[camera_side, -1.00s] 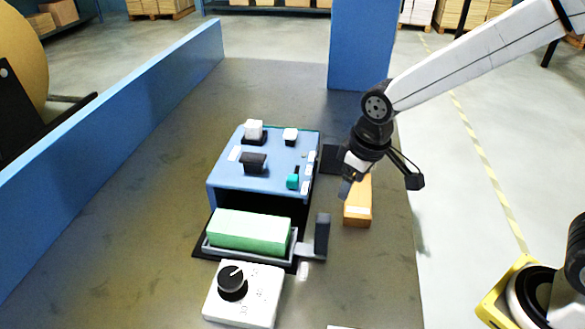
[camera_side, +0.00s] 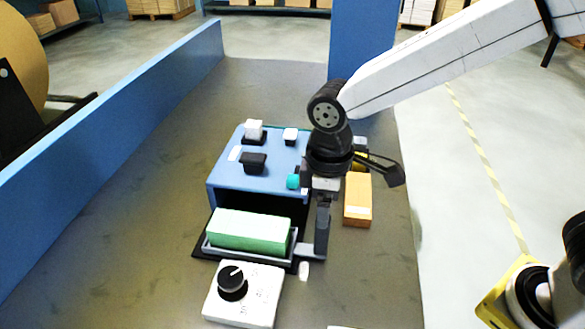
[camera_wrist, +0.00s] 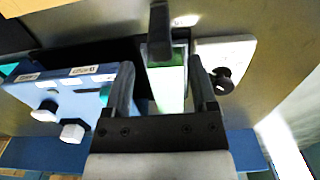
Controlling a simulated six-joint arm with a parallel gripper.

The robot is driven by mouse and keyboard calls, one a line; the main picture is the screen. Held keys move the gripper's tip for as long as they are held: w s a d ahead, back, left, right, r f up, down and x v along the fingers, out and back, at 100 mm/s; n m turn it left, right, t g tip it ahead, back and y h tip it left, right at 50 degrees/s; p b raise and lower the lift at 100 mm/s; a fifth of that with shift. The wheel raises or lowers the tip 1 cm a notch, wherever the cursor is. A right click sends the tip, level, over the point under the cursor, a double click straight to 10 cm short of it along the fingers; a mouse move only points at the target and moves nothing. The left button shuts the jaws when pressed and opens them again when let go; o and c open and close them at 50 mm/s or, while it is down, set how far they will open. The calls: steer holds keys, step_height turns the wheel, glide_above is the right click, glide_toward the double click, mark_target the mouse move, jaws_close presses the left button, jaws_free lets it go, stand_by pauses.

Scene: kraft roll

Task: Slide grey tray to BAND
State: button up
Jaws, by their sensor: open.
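The grey tray (camera_side: 296,243) sits at the front opening of a blue box and carries a green block (camera_side: 248,232). The tray's dark upright handle (camera_side: 321,243) stands at its right end, partly covered by my gripper (camera_side: 323,210). In the wrist view, the handle (camera_wrist: 160,38) shows between and beyond the two fingertips of my gripper (camera_wrist: 163,78), which is open. The green block (camera_wrist: 168,88) also lies between the fingers in that view. I cannot tell whether a finger touches the handle. No marking readable as BAND shows.
The blue box (camera_side: 228,182) has several knobs on top. A white panel with a black dial (camera_side: 233,284) lies in front of the tray. An orange-brown block (camera_side: 358,200) lies just right of my gripper. A blue rail (camera_side: 110,115) borders the table's left; the left table area is bare.

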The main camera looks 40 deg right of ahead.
steer(key=shift+f, duration=3.2)
jaws_close()
